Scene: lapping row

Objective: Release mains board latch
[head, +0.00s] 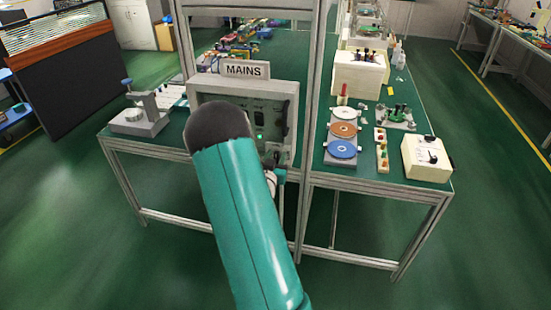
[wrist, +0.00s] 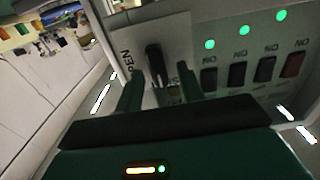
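The mains board (head: 205,88) is a grey box under a MAINS sign (head: 245,70), standing at the middle of the bench. My gripper (wrist: 160,71) is open, with one green finger on either side of the handle. A gap shows between each finger and the handle; how deep the fingers reach is unclear.
Right of the latch are several rocker switches (wrist: 238,74), one reddish (wrist: 293,64), with green lamps (wrist: 245,30) above. A metal frame post (head: 313,90) stands right of the board. Coloured discs (head: 343,149) and a cream box (head: 427,158) are on the right bench. Green floor is clear in front.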

